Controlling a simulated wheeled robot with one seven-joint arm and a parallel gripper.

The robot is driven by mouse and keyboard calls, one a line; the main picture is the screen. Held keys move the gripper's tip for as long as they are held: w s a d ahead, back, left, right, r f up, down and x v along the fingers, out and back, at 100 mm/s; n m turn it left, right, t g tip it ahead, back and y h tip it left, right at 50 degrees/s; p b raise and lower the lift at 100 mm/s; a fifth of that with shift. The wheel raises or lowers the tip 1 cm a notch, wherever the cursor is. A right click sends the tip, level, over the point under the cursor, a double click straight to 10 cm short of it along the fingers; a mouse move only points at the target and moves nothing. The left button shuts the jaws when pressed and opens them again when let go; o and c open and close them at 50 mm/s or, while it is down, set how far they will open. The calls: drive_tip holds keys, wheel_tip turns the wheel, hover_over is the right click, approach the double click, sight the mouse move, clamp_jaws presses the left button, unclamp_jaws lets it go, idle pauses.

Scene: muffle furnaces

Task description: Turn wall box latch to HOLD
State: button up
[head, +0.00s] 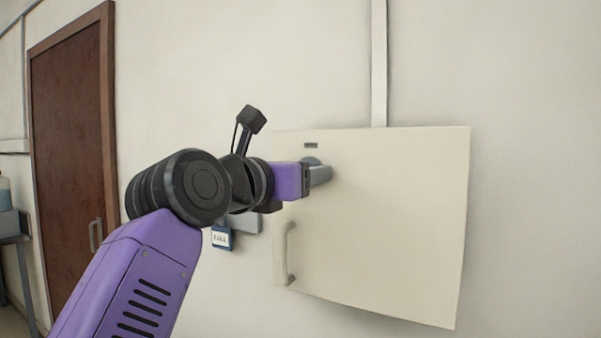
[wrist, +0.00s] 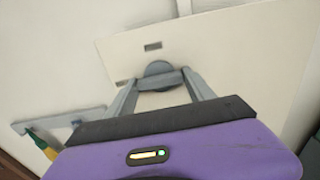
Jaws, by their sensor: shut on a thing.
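The wall box (head: 400,230) is a cream, flat-fronted box on the wall, with a pale handle (head: 289,255) low on its left side. Its latch (wrist: 158,73) is a grey round knob near the top left of the front, below a small dark label (head: 310,145). My gripper (head: 318,174) reaches the front from the left. In the wrist view its two grey fingers are shut on the latch, one on each side. The fingers hide much of the latch in the head view. I cannot read the label or tell which position the latch is in.
A grey bracket (head: 245,222) with a blue-and-white tag (head: 221,238) is on the wall left of the box. A conduit (head: 379,60) runs up from the box. A brown door (head: 75,150) stands at the far left. The wall right of the box is clear.

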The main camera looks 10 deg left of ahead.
drive_tip(key=shift+f, duration=0.1)
drive_tip(key=o, duration=1.4)
drive_tip(key=shift+b+v, duration=1.05)
drive_tip(key=shift+v, duration=2.85)
